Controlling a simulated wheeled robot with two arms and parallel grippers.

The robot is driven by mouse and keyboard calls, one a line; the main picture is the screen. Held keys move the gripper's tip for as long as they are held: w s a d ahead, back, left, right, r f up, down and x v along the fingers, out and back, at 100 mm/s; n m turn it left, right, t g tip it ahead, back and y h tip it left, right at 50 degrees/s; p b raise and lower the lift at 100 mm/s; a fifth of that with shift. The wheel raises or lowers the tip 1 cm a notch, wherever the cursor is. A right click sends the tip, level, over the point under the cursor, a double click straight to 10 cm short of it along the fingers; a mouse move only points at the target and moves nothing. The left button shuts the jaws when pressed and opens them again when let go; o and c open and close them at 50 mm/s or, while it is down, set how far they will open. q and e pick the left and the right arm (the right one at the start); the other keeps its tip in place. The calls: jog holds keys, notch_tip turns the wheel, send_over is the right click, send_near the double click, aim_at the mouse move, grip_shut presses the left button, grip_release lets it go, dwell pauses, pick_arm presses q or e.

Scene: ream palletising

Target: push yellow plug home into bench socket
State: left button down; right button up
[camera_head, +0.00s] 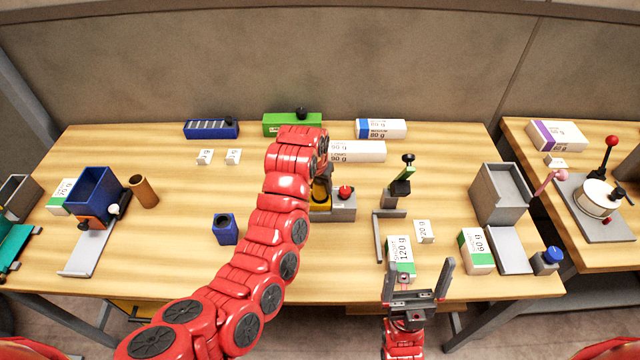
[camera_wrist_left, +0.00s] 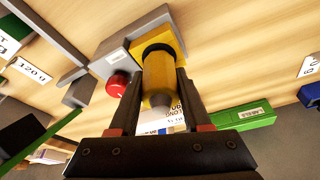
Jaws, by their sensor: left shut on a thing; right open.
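The yellow plug (camera_wrist_left: 163,62) is between the fingers of my left gripper (camera_wrist_left: 157,88), which is shut on it. In the head view the plug (camera_head: 320,192) is partly hidden behind my left arm. The grey bench socket box (camera_head: 343,210) carries a red button and stands directly at the plug; in the left wrist view the box (camera_wrist_left: 116,58) lies beside and behind the plug's far end. I cannot tell how deep the plug sits. My right gripper (camera_head: 419,267) is open and empty near the bench's front edge.
A stand with a green-and-black head (camera_head: 401,180) is right of the socket. A blue holder (camera_head: 226,230) stands left of my left arm. The green box (camera_head: 291,123) is at the back.

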pick_arm(q)
jog(key=shift+f, duration=0.5)
jog(key=shift+c, duration=1.4)
grip_release()
jog(key=shift+r, duration=0.1)
jog(key=shift+s+r+b, duration=0.1)
jog(key=shift+r+b, duration=0.4)
jog(key=v, duration=0.5)
jog(key=shift+a+r, duration=0.1)
jog(key=shift+r, duration=0.25)
jog(key=p+v, duration=0.7)
jog(key=v, duration=0.3)
jog(key=shift+s+r+p, duration=0.2)
jog(key=shift+r+p, duration=0.05)
jog(key=shift+p, duration=0.05)
